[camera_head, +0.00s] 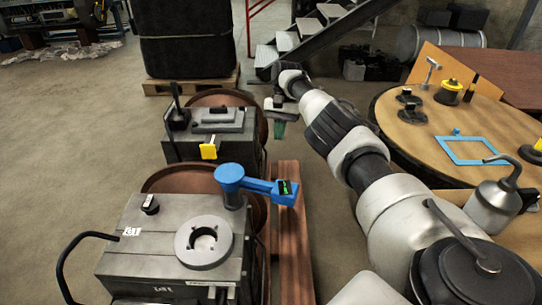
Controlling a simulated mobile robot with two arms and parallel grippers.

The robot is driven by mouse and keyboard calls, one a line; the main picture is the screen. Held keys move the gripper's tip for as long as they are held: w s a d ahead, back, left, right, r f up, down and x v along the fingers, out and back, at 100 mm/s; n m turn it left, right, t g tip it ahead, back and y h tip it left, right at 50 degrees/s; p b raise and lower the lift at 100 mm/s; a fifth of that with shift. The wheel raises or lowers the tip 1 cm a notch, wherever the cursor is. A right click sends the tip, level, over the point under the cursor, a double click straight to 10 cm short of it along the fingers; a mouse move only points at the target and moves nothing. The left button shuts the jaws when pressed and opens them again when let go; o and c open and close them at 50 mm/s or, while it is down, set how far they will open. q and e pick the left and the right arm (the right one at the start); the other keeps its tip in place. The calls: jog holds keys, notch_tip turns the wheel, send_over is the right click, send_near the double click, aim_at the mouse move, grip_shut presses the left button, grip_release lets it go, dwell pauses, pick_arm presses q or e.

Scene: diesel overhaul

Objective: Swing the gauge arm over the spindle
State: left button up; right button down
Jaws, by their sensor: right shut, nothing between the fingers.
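The blue gauge arm (244,184) stands on a round post at the back right corner of the near grey machine (170,272). It points right, past the machine's edge, and has a small dark display with green marks at its tip. The grey ring around the spindle (203,242) lies on the machine top, in front and to the left of the post; the gauge arm is not above it. My right gripper (280,117) is shut and empty, beyond the gauge arm and apart from it. My left gripper is out of view.
A second grey machine (208,147) with a yellow tag stands behind. A black handle (70,262) sticks out at the near machine's left.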

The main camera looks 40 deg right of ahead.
aim_at(264, 188)
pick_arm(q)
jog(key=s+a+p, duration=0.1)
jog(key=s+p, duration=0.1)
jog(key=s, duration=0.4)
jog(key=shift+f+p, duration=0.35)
pick_arm(e)
jog(key=s+a+f, duration=0.4)
jog(key=a+f, duration=0.2)
jog(key=f, duration=0.2)
jog(key=shift+a+f, duration=0.3)
jog(key=shift+s, duration=0.1)
